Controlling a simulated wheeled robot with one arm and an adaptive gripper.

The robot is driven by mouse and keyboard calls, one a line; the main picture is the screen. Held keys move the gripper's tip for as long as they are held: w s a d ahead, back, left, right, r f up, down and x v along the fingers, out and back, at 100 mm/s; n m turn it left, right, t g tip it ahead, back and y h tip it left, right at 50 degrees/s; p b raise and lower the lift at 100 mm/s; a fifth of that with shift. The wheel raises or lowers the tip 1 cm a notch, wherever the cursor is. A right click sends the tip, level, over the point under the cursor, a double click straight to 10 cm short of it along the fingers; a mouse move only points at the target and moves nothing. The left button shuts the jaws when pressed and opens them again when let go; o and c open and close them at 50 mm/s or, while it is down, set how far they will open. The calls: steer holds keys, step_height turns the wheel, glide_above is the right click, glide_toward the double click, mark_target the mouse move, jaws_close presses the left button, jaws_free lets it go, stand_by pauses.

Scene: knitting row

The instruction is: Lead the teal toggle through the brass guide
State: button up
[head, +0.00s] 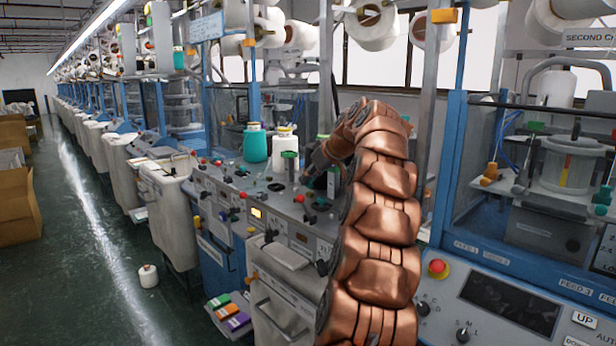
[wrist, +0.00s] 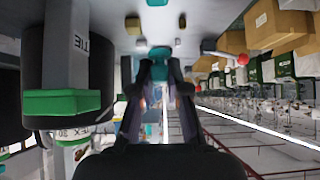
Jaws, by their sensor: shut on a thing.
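In the wrist view my gripper (wrist: 159,68) has its two dark fingers close together. A small teal piece (wrist: 160,53) shows between the fingertips, and the jaws are shut on it; I take it to be the teal toggle. I cannot tell whether either is the brass guide. In the head view my copper-coloured arm reaches to the machine panel; the fingertips and the toggle are hidden there.
In the wrist view a large dark cylinder with a green label (wrist: 65,103) stands close on the left. A red knob (wrist: 243,59) is at right. In the head view a teal bottle (head: 255,143) and a pale bottle (head: 285,147) stand on the panel (head: 235,180).

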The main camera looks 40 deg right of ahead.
mark_target(309, 203)
steer(key=shift+f+b, duration=1)
steer(key=shift+f, duration=1.25)
steer(key=shift+w+p, duration=1.2)
steer(key=shift+w, duration=1.7)
